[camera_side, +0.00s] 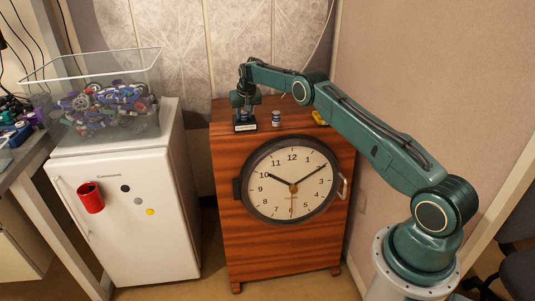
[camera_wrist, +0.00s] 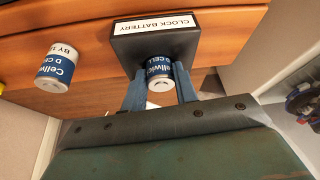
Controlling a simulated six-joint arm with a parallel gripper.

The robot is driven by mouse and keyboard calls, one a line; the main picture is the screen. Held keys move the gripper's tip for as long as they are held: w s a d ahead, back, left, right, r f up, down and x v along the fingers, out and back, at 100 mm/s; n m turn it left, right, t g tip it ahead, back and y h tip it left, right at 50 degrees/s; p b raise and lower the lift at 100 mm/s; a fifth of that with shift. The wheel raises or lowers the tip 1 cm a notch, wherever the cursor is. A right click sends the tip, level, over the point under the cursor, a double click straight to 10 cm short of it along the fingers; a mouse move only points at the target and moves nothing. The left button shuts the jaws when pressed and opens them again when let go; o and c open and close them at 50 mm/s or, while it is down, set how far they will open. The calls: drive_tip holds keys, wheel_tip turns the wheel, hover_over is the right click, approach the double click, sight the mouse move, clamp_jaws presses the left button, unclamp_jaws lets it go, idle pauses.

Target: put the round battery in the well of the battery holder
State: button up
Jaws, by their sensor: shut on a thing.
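The battery holder (camera_wrist: 122,44) is a dark block with a white "CLOCK BATTERY" label; in the side view it stands at the left of the wooden cabinet's top (camera_side: 245,127). A round white and blue D-cell battery (camera_wrist: 160,66) is between the blue fingers of my gripper (camera_wrist: 159,74), which is shut on it. The battery is at the holder, its far end against or inside the dark block; I cannot tell how deep it sits. In the side view my gripper (camera_side: 246,107) points down right over the holder and mostly hides the battery.
A second white and blue battery (camera_wrist: 57,66) stands on the cabinet top beside the holder, also seen in the side view (camera_side: 276,118). A yellow object (camera_side: 319,118) lies farther right. A clock (camera_side: 291,179) is on the cabinet front. A fridge (camera_side: 125,210) with a clear bin (camera_side: 150,75) stands left.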

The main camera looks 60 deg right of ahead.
drive_tip(key=o, duration=1.1)
drive_tip(key=shift+s+a+f, duration=0.1)
drive_tip(key=shift+s+f, duration=0.1)
drive_tip(key=shift+f, duration=0.6)
drive_tip(key=shift+c, duration=0.2)
drive_tip(key=shift+s, duration=0.1)
drive_tip(key=shift+d, duration=0.2)
drive_tip(key=shift+s+a+r, duration=0.1)
drive_tip(key=shift+r, duration=1.05)
drive_tip(key=v, duration=1.1)
drive_tip(key=shift+w+r, duration=0.2)
drive_tip(key=shift+r, duration=0.05)
drive_tip(key=shift+a+r, duration=0.1)
drive_tip(key=shift+a, duration=0.05)
